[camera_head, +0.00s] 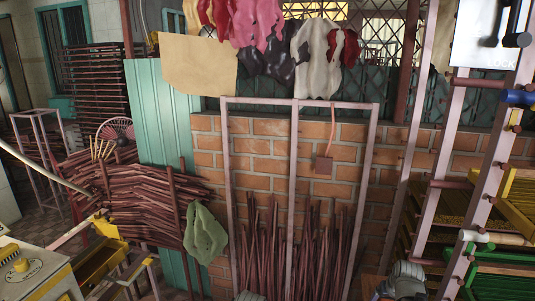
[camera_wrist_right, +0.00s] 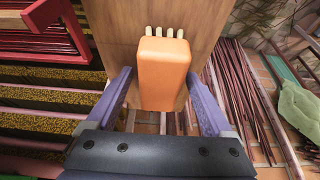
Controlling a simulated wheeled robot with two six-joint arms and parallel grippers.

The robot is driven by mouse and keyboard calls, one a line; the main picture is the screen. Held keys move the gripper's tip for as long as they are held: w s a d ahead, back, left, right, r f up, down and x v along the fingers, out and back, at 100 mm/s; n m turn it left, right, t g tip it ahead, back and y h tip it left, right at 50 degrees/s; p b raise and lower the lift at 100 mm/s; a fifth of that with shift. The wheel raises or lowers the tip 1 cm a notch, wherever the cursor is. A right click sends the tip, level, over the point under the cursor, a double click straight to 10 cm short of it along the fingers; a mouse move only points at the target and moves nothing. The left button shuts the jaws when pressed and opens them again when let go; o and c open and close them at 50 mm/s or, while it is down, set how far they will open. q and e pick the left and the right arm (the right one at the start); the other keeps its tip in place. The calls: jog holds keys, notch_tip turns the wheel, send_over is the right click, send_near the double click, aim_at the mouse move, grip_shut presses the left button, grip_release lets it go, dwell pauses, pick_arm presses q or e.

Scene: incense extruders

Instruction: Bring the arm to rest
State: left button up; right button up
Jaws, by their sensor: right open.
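My right gripper (camera_wrist_right: 159,80) shows in the right wrist view, its two purple fingers spread wide. An orange rounded block (camera_wrist_right: 163,75) lies in line with the space between the fingers, over a wooden board (camera_wrist_right: 105,20). Several pale stubs (camera_wrist_right: 165,32) show at the block's far end. I see no finger pressed on the block; the gap in depth is hard to judge. In the head view, grey parts that look like my arms show at the bottom edge, without clear fingers. My left gripper is not in view.
Bundles of reddish sticks (camera_head: 145,195) lie at left. More sticks stand in a pink frame (camera_head: 300,104) before a brick wall. A green cloth (camera_head: 205,235) hangs beside it. A rack with yellow trays (camera_head: 515,195) stands at right.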

jog(key=shift+r, duration=0.1)
jog(key=p+v, duration=1.2)
jog(key=v, duration=0.1)
jog(key=b+x, duration=1.2)
jog(key=x, duration=0.1)
jog(key=shift+f+b, duration=0.4)
jog(key=shift+f, duration=0.05)
notch_tip(320, 180, up, 11)
jog(key=p, duration=1.1)
jog(key=shift+r, duration=0.15)
jog(key=shift+a+n, duration=0.1)
jog(key=shift+n, duration=0.2)
